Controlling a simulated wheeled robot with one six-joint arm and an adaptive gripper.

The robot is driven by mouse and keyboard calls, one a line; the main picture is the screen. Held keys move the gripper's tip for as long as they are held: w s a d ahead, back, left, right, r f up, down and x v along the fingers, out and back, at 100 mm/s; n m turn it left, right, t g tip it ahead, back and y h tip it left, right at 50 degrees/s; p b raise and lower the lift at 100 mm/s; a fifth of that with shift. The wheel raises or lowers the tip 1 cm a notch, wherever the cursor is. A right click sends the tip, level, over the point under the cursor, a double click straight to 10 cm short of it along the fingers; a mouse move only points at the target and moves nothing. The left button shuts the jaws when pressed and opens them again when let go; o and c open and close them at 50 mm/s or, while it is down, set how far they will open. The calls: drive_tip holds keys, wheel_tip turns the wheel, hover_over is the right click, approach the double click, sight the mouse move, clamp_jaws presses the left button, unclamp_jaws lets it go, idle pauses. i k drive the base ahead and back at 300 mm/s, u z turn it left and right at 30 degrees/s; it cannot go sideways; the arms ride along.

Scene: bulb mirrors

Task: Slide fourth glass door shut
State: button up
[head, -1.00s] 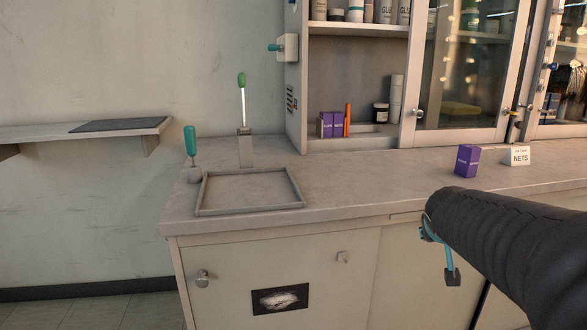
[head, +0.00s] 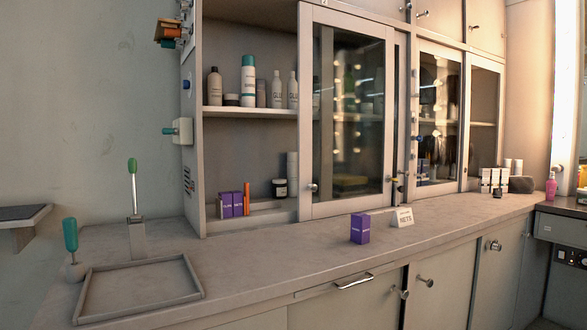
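A wall cabinet with framed glass doors stands on the counter in the head view. A large glass door (head: 350,120) with a round knob (head: 314,188) covers the middle of the cabinet. The bay to its left is uncovered, with bottles and boxes showing on its shelves. Two more glass doors, a middle one (head: 438,118) and a far right one (head: 483,120), stand farther right. A narrow dark gap (head: 402,90) shows beside the large door's right edge. I cannot tell which door counts as the fourth. My gripper is out of view.
The counter (head: 290,236) carries a purple box (head: 360,229), a NETS card (head: 402,217) and an empty tray (head: 80,307). A green-handled lever (head: 133,185) and a green-topped knob (head: 70,236) stand at the left. Drawers and doors with handles (head: 353,281) lie below.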

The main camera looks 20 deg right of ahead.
sight(308, 13)
drive_tip(key=k, duration=0.6)
drive_tip(key=z, duration=0.95)
drive_tip(key=i, duration=1.25)
drive_tip(key=u, duration=0.25)
